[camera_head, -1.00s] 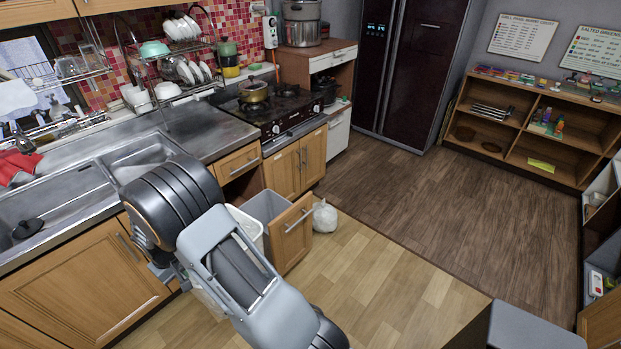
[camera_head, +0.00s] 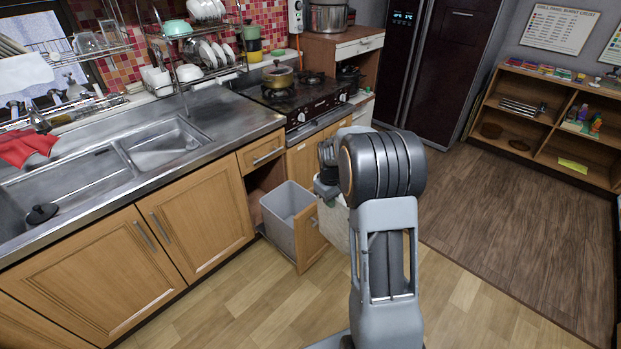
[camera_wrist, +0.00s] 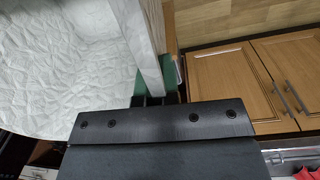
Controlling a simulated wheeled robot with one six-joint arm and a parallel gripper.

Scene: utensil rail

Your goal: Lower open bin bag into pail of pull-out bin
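The white crinkled bin bag (camera_wrist: 70,75) fills the left of the wrist view, its mouth spread open. My gripper (camera_wrist: 154,95) is shut on the bag's rim, which runs between its green-padded fingers. In the head view the bag (camera_head: 335,228) hangs partly hidden behind my arm, just right of the pull-out bin. My gripper (camera_head: 329,202) is there too, mostly hidden by my wrist. The grey pail (camera_head: 280,228) stands in the pulled-out bin with its open top showing. The bin's wooden front (camera_head: 310,240) is between pail and bag in the picture.
The counter with the sink (camera_head: 100,190) and cabinets runs along the left. A stove (camera_head: 300,95) with a pot stands behind the bin. The dark fridge (camera_head: 430,70) and low shelf (camera_head: 545,120) are at the back. Floor (camera_head: 240,300) in front is clear.

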